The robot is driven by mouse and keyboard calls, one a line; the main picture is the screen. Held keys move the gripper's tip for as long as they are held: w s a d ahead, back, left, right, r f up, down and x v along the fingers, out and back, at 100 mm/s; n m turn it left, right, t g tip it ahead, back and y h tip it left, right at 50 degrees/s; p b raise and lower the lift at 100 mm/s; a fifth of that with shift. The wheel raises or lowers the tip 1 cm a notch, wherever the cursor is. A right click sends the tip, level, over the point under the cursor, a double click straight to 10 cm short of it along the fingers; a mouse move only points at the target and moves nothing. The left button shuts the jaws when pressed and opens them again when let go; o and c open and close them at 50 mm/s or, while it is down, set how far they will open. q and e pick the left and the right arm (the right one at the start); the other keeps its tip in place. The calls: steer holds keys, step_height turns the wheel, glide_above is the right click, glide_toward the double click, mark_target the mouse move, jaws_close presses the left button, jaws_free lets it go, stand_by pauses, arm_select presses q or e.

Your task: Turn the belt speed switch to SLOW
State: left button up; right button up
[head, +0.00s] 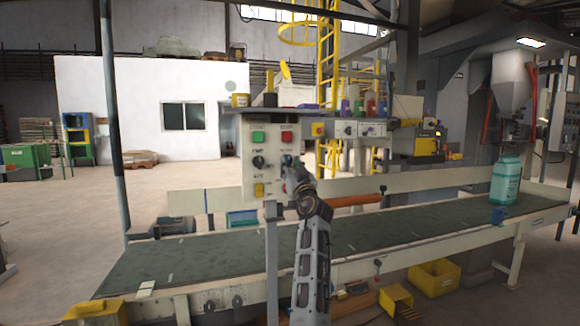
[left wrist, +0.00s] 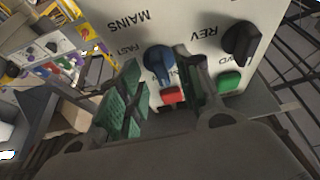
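The control panel (head: 247,175) stands on a post at the front edge of the belt. In the left wrist view the panel (left wrist: 200,20) appears upside down. The blue belt speed switch (left wrist: 157,60) sits near the FAST label; another label beside it is partly hidden. Which way the switch points is hard to tell. My left gripper (head: 290,168) is at the panel's right side and covers much of the switch in the head view. In the left wrist view its green-padded fingers (left wrist: 157,75) are open, one on each side of the switch; contact cannot be told. My right gripper is out of view.
A black FWD/REV knob (left wrist: 240,42), a green button (left wrist: 229,82) and a red button (left wrist: 171,97) are close to the switch. A yellow button (head: 259,190) is lower on the panel. The conveyor belt (head: 200,260) carries a teal container (head: 505,180) at right.

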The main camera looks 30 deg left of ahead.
arm_select(q)
steer(key=v, duration=0.6)
stand_by(0.3)
steer(key=shift+s+d+f, duration=0.1)
steer(key=shift+s+f, duration=0.05)
stand_by(0.5)
